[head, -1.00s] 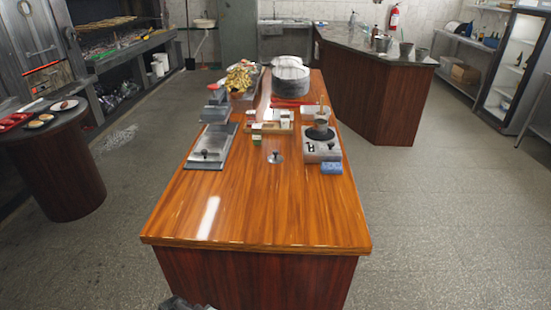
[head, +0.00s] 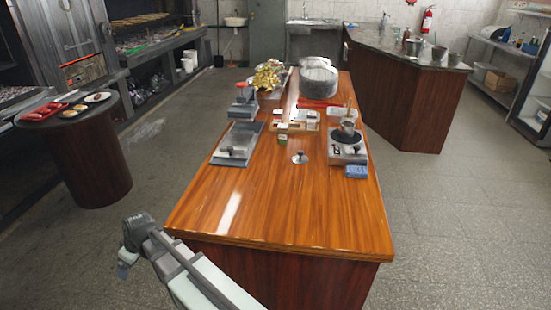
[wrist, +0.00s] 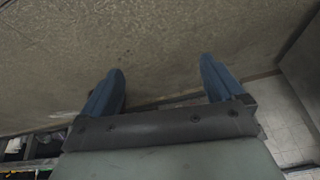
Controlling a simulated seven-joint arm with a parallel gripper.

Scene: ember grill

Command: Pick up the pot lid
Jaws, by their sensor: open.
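The pot lid (head: 299,158) is a small round glass-like disc with a dark knob, lying on the wooden counter (head: 280,205) in the head view. It sits left of the burner scale and in front of the small boxes. My gripper (wrist: 160,85) shows in the wrist view with two blue fingers spread wide apart and nothing between them. The wrist view shows a plain wall-like surface and some floor, not the lid. In the head view my arm is at the lower left, off the counter's front left corner and well away from the lid.
A flat metal press (head: 238,143) lies left of the lid. A burner (head: 347,147) with a small pot and a blue block (head: 357,171) stand to its right. Small boxes (head: 283,132) are behind it. The counter's front half is clear. A round side table (head: 72,150) stands left.

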